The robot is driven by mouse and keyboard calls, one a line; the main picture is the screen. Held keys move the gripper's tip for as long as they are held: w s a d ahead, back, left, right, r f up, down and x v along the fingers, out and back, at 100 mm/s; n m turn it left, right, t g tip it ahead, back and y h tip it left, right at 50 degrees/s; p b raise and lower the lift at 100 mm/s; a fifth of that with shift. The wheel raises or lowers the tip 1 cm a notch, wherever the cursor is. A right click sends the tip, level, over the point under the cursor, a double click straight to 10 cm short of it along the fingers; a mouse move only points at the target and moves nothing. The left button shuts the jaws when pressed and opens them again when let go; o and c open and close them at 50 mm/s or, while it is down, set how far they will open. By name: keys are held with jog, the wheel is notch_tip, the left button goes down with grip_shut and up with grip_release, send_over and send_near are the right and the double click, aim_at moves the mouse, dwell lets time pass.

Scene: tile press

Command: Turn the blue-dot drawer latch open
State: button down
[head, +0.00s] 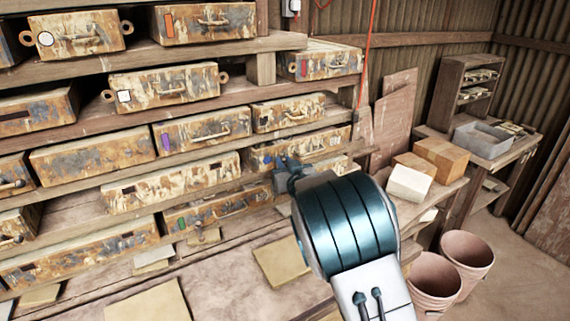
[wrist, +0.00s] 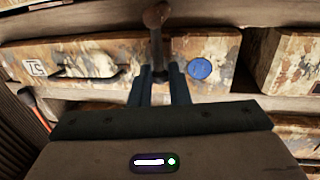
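The blue-dot drawer (head: 318,145) is a rust-stained box front on a shelf. It fills the upper part of the wrist view (wrist: 110,58), with its blue dot (wrist: 200,69) right of centre. Its latch (wrist: 157,42) is a dark lever pointing up in the wrist view, ending in a brown knob (wrist: 156,15). My gripper (wrist: 161,72) is at the latch's lower end, left of the blue dot. Its two dark fingers stand apart, one on each side; I cannot make out contact. In the head view my gripper (head: 283,166) partly hides the drawer and its latch.
Other stained drawers (head: 203,130) fill the shelves around. A dark handle (wrist: 88,72) sits left of the latch on the same drawer. A shelf board (wrist: 60,20) runs close above. Cardboard boxes (head: 440,155) and clay-coloured buckets (head: 467,255) stand to the right.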

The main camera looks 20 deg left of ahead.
aim_at(264, 170)
jog(key=shift+s+a+f+b, duration=0.1)
jog(key=shift+f+b, duration=0.15)
jog(key=shift+b, duration=0.75)
jog(key=s+n+b, duration=0.1)
jog(key=n+b, duration=0.2)
jog(key=b, duration=0.4)
jog(key=s+a+f+n+y+b, duration=0.1)
jog(key=n+b, duration=0.2)
jog(key=b, duration=0.5)
jog(key=s+a+f+n+y+b, duration=0.1)
jog(key=n+b, duration=0.3)
jog(key=b, duration=0.3)
jog(key=shift+a+f+b, duration=0.2)
jog(key=shift+b, duration=0.2)
jog(key=n+b, duration=0.1)
jog(key=b, duration=0.1)
jog(key=f+n+b, duration=0.1)
jog(key=n+b, duration=0.1)
jog(key=n+y+b, duration=0.1)
jog(key=b, duration=0.1)
jog(key=shift+s+a+f+n+b, duration=0.3)
jog(key=shift+b, duration=0.05)
jog(key=n+b, duration=0.1)
jog(key=n, duration=0.1)
jog(key=f+n+b, duration=0.1)
jog(key=b, duration=0.1)
jog(key=n+g+y+b, duration=0.1)
jog(key=n, duration=0.1)
jog(key=shift+s+a+f+n+b, duration=0.15)
jog(key=shift+f+n+b, duration=0.15)
